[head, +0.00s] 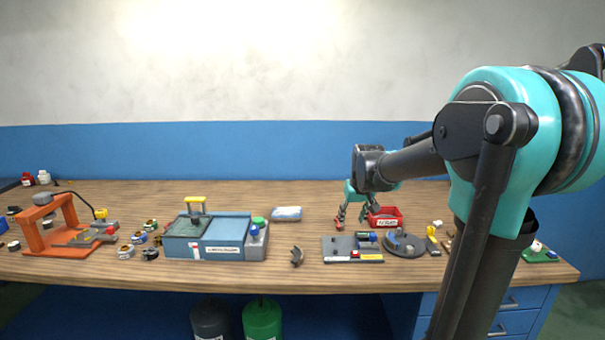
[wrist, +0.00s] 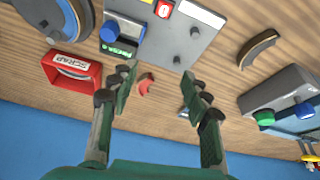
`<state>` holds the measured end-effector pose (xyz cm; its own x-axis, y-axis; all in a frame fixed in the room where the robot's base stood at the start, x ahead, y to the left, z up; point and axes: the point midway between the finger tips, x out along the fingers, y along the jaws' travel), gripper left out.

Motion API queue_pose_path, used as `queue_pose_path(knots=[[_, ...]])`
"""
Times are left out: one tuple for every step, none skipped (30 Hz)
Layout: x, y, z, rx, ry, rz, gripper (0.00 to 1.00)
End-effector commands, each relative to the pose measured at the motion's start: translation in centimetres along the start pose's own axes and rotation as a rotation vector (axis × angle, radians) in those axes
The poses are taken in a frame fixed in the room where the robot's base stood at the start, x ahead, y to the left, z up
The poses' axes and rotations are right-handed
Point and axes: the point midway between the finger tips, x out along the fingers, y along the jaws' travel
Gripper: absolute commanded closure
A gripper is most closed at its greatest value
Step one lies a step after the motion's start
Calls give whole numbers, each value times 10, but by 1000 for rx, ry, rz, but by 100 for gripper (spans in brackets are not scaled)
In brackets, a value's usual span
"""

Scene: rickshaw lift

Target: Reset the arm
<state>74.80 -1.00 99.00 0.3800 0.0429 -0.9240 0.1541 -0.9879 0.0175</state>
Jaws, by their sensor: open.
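My gripper (head: 350,217) is at the end of my teal and black arm, low above the wooden workbench (head: 310,273), just left of a red scrap bin (head: 386,217) in the head view. In the wrist view my gripper (wrist: 158,100) is open, with its two fingers wide apart and nothing held between them. A small red curved piece (wrist: 146,84) shows between the fingers and appears to lie on the bench. The red bin (wrist: 72,72) labelled SCRAP is left of the left finger there.
A grey plate fixture (head: 352,250) and a dark round fixture (head: 405,243) stand in front of the bin. A dark curved piece (head: 297,256) lies left of the plate. A blue-grey machine (head: 208,237) and an orange press (head: 60,228) stand further left.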

Motion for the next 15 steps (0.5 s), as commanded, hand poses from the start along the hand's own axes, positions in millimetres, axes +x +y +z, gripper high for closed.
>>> queue_pose_path(knots=[[0, 0, 0, 0, 0, 0, 52], [0, 0, 2, 1, 0, 0, 52], [1, 0, 9, 4, -1, 1, 52], [2, 0, 13, 6, -1, 2, 52], [2, 0, 17, 9, -1, 2, 52], [3, 0, 23, 11, -2, 3, 52], [4, 0, 27, 14, -2, 4, 52], [5, 0, 32, 16, -3, 4, 52], [6, 0, 38, 19, -3, 5, 52], [6, 0, 44, 23, -3, 6, 52], [7, 0, 50, 26, -4, 7, 52], [8, 0, 57, 30, -4, 8, 52], [10, 0, 65, 34, -5, 8, 52], [11, 0, 72, 38, -6, 9, 52], [12, 0, 82, 44, -6, 11, 52]])
